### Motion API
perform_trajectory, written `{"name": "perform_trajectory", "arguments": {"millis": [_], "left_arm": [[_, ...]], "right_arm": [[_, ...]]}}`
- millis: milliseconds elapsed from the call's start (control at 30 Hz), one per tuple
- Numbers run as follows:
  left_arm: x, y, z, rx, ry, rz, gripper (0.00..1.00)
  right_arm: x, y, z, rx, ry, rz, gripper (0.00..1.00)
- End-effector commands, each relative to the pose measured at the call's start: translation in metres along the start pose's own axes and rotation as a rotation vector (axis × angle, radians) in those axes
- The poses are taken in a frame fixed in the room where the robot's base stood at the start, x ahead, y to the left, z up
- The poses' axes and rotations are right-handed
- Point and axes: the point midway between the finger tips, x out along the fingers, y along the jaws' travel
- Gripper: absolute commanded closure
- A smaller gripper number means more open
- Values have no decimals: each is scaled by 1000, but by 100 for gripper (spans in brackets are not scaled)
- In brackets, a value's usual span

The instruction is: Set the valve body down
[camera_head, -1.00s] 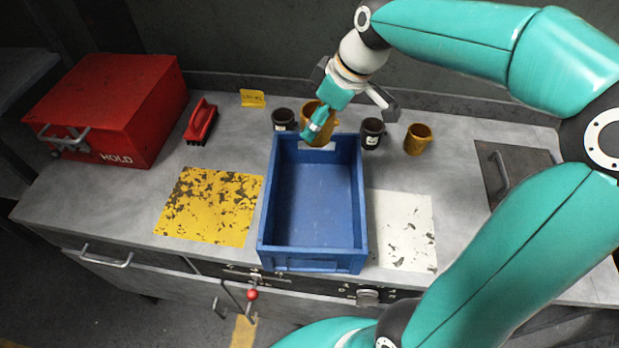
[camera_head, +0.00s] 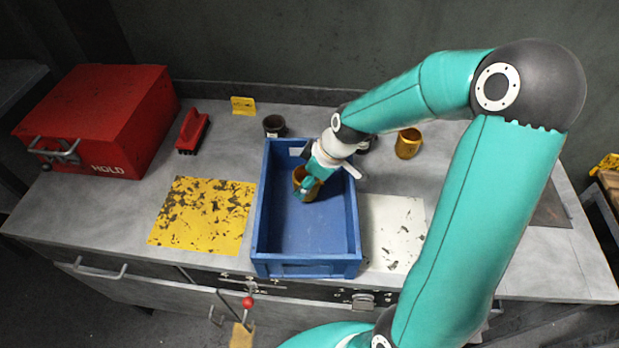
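A brass-coloured cup-shaped part, which I take to be the valve body (camera_head: 299,176), is within the walls of the blue crate (camera_head: 356,240), towards its back. My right gripper (camera_head: 307,188) reaches down into the crate from the upper right and is shut on this part. The gripper hides some of the part. I cannot tell whether its bottom touches the crate floor. A similar brass part (camera_head: 408,143) stands on the bench to the right. My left gripper is not in view.
A dark cup (camera_head: 274,126) stands behind the crate; another (camera_head: 364,144) is mostly hidden by my arm. A yellow worn mat (camera_head: 202,215) lies left of the crate, a white one (camera_head: 392,232) right. A red box (camera_head: 100,118) and red brush (camera_head: 193,132) are at the left.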

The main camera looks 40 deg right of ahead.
Motion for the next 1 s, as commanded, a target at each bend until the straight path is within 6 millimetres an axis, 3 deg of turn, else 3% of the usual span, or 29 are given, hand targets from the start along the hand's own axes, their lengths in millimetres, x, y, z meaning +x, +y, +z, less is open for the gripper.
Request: {"name": "perform_trajectory", "arguments": {"millis": [367, 400, 500, 1000], "left_arm": [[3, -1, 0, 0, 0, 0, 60], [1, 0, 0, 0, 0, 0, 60], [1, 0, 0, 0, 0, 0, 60], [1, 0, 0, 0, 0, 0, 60]], "right_arm": [[4, 0, 1, -1, 2, 2, 90], [4, 0, 1, -1, 0, 0, 29], [4, 0, 1, -1, 0, 0, 12], [-5, 1, 0, 0, 3, 4, 11]]}}
